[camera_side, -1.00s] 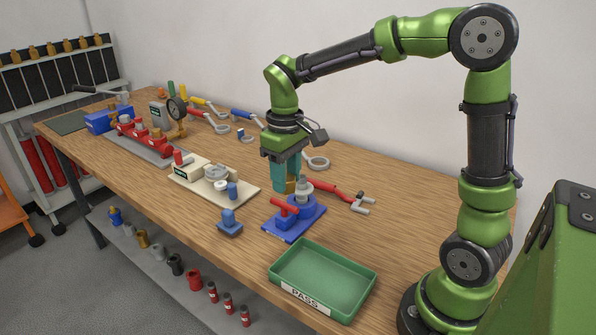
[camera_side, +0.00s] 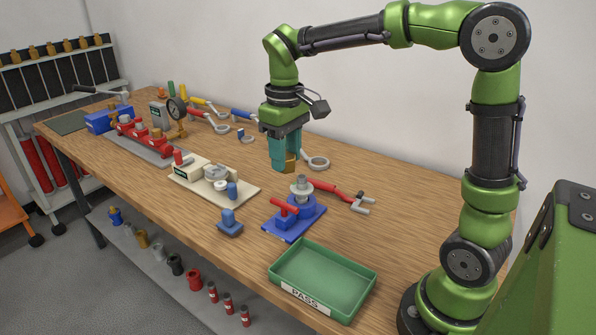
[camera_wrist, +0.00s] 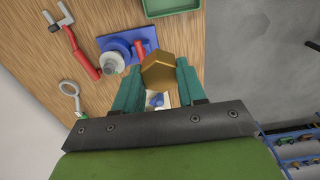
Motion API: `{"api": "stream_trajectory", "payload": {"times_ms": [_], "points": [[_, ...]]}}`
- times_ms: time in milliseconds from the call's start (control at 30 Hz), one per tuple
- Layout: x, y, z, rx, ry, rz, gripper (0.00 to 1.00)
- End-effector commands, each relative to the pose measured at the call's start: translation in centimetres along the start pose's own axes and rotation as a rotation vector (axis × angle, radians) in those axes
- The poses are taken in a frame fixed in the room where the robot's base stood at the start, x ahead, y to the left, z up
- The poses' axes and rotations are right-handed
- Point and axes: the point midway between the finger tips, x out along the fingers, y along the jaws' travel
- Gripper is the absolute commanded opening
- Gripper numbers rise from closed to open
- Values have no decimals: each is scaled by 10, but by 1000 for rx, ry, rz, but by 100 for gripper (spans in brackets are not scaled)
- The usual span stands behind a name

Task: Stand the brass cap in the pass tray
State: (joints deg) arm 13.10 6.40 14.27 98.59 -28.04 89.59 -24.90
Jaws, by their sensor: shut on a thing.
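My gripper (camera_side: 284,163) is shut on the brass cap (camera_side: 289,167), held above the bench. In the wrist view the cap (camera_wrist: 158,70) is a gold, many-sided piece between the two teal fingers (camera_wrist: 157,85). The green pass tray (camera_side: 322,279), with a PASS label on its front, sits near the bench's front edge, nearer the arm base. It looks empty in the side view. Its edge also shows at the top of the wrist view (camera_wrist: 172,9). My gripper is behind and left of the tray.
A blue valve fixture (camera_side: 292,218) with a red handle and grey stem stands between my gripper and the tray. A red wrench (camera_side: 341,193) lies behind it. Bench right of the tray is clear.

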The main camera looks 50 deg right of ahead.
Motion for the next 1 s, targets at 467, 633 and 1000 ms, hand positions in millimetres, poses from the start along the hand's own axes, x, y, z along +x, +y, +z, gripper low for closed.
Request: {"api": "stream_trajectory", "payload": {"times_ms": [467,633,1000], "points": [[85,-26,59,-54,-7,1,4],[125,-33,86,-40,-5,1,4],[180,-35,89,-1,-5,0,4]]}}
